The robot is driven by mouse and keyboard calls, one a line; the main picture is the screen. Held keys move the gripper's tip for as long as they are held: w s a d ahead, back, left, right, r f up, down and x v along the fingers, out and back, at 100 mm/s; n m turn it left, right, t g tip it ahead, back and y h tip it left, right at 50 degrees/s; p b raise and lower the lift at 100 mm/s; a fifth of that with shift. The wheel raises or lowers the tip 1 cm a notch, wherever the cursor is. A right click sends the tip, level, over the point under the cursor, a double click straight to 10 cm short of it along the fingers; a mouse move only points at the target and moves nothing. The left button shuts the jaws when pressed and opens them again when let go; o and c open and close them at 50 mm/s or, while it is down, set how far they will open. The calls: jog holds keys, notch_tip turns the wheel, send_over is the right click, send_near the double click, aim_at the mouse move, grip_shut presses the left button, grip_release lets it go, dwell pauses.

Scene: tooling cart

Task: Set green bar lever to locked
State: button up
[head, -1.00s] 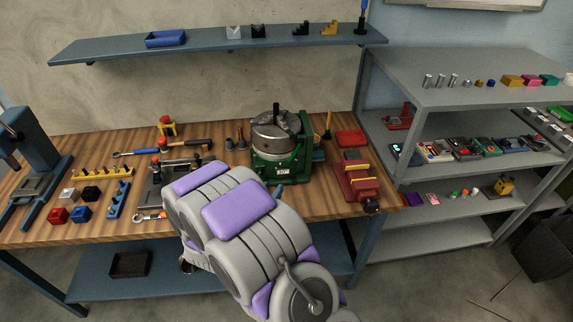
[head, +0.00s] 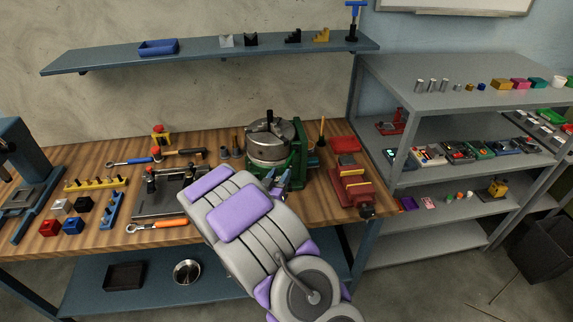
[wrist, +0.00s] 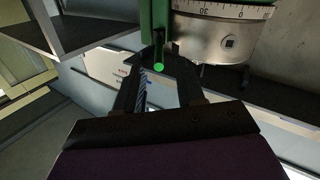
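The green rotary table (head: 297,168) stands on the bench with a round grey chuck (head: 268,145) on top. In the wrist view its green body (wrist: 152,25) and graduated dial (wrist: 222,32) fill the top. The green bar lever (wrist: 158,67), a thin dark bar with a bright green end, points towards the camera. My gripper (head: 278,179) is at the front of the rotary table. In the wrist view my gripper (wrist: 163,62) has its fingers apart, with the lever's end between the fingertips. I cannot tell whether either finger touches it. The lever is not distinguishable in the head view.
A red vise (head: 352,186) stands right of the rotary table. A shelf (head: 215,54) hangs above the bench, and a grey rack (head: 455,135) stands to the right.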

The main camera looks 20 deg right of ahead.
aim_at(287, 162)
jog(key=x, duration=0.6)
jog(key=shift+w+d+b, duration=0.2)
jog(key=shift+d+b, duration=0.1)
jog(key=shift+d, duration=0.05)
jog(key=shift+a, duration=0.1)
jog(key=shift+c, duration=0.3)
grip_shut()
